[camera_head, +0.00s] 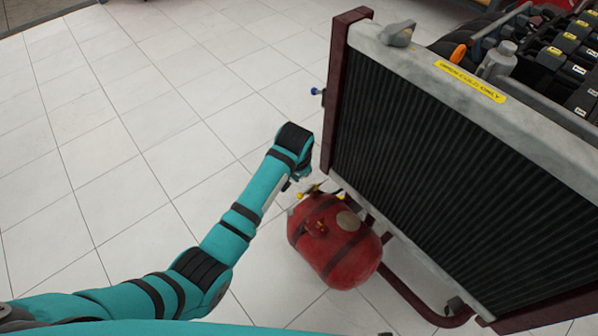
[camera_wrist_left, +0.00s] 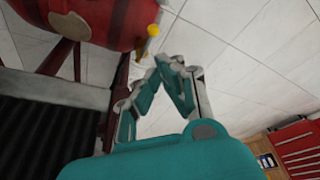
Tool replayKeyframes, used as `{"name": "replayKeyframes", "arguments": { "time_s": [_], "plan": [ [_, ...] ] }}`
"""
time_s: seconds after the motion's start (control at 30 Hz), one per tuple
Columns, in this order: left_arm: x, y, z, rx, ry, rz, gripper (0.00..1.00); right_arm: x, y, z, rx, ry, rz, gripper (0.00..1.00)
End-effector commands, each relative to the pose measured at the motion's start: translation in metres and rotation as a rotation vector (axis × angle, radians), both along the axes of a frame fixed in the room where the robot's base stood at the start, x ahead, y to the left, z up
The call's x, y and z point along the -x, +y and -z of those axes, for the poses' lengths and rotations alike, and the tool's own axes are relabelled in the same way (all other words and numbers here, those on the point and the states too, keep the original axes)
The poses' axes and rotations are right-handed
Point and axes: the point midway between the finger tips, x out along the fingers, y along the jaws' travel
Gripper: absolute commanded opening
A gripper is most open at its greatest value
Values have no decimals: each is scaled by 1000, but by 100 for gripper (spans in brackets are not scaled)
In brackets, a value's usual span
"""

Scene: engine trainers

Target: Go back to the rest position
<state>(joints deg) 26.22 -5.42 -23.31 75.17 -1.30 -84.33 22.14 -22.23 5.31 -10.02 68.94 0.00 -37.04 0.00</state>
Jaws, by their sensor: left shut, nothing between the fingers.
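My left arm comes in from the lower left in the head view, and its gripper (camera_head: 292,182) is small and partly hidden by the wrist there. In the left wrist view the gripper (camera_wrist_left: 163,66) shows with its fingertips together and nothing between them. It is close to a red tank (camera_head: 345,262) with a yellow valve, which also shows in the left wrist view (camera_wrist_left: 95,22). I cannot tell whether it touches the tank. My right gripper is not in view.
A large radiator (camera_head: 450,170) with a dark frame stands right of my left arm, with an engine behind its top edge. A red drawer cabinet (camera_wrist_left: 300,148) shows at the lower right of the left wrist view. The tiled floor (camera_head: 120,130) on the left is clear.

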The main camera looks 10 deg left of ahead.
Motion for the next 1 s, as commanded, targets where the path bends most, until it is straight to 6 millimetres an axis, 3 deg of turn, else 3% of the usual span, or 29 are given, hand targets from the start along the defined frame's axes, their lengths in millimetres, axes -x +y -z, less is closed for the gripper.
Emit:
{"name": "replayKeyframes", "arguments": {
  "time_s": [0.33,0.47,0.57,0.7,0.8,1.0],
  "plan": [
    [2,1,4,1,3,1,0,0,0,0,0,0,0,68],
    [21,10,39,6,27,11,0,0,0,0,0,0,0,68],
    [55,26,91,13,55,27,0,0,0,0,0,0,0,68],
    [123,56,169,18,93,57,0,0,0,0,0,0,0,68],
    [178,78,214,15,112,78,0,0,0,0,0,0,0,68],
    [271,114,269,-4,136,115,0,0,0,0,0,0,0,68]
  ]
}}
